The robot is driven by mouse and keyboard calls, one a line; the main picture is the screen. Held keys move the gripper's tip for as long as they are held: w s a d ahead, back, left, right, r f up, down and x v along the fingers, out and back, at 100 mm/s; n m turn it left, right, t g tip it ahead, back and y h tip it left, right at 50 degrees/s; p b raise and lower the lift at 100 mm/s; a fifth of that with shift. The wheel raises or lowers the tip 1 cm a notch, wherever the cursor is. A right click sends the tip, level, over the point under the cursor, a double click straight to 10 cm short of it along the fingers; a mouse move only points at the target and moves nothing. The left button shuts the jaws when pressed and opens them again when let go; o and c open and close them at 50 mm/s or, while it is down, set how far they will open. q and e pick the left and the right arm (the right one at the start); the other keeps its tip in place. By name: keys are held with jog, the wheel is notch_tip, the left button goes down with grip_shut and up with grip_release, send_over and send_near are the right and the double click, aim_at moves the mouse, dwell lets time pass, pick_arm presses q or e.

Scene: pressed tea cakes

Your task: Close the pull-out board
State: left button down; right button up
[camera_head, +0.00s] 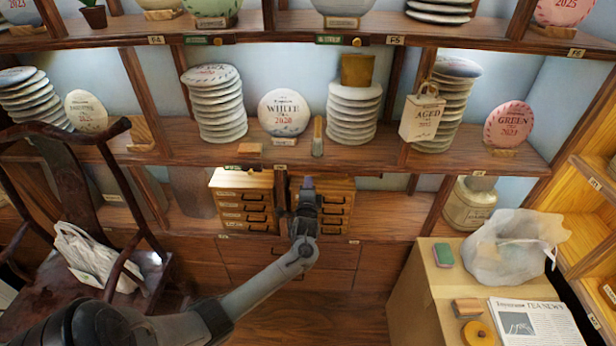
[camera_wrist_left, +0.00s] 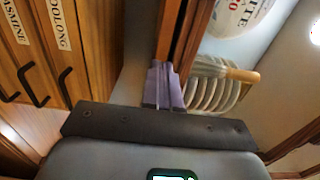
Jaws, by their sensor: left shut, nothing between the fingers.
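My left gripper (camera_head: 307,184) is shut and empty in front of the small tea drawers, just below the middle shelf's front edge. In the left wrist view its purple fingers (camera_wrist_left: 164,86) are together, close to a lighter wooden strip (camera_wrist_left: 169,28) alongside the darker shelf edge (camera_wrist_left: 194,35). This strip looks like the front of the pull-out board. I cannot tell whether the fingers touch it, or how far it stands out. I cannot make the board out clearly in the head view. My right gripper is not in view.
Small drawers (camera_head: 243,200) with dark handles flank my left gripper. Above, the shelf (camera_head: 380,152) holds stacked tea cakes (camera_head: 215,103), a white disc (camera_head: 284,112) and a brush (camera_head: 318,136). A dark chair (camera_head: 128,240) stands left; a counter (camera_head: 430,290) with a bag (camera_head: 510,247) stands right.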

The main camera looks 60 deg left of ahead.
pick_arm(q)
jog(key=s+d+f+m+h+p, duration=0.1)
jog(key=s+d+f+h, duration=0.35)
jog(key=s+d, duration=0.55)
jog(key=s+d+f+m+h+p, duration=0.1)
jog(key=s+d+f+h, duration=0.5)
jog(key=d, duration=0.9)
jog(key=s+d+r+n+g+h, duration=0.2)
jog(key=s+d+r+n+g, duration=0.15)
jog(key=s+d, duration=0.4)
jog(key=s+d+r+n+g+h, duration=0.2)
jog(key=s+d+r+n+g, duration=0.15)
jog(key=s+d, duration=0.4)
notch_tip(320, 180, up, 31)
jog(key=w+d+p, duration=0.1)
jog(key=p, duration=3)
jog(key=shift+w+f, duration=0.15)
jog(key=shift+w, duration=0.05)
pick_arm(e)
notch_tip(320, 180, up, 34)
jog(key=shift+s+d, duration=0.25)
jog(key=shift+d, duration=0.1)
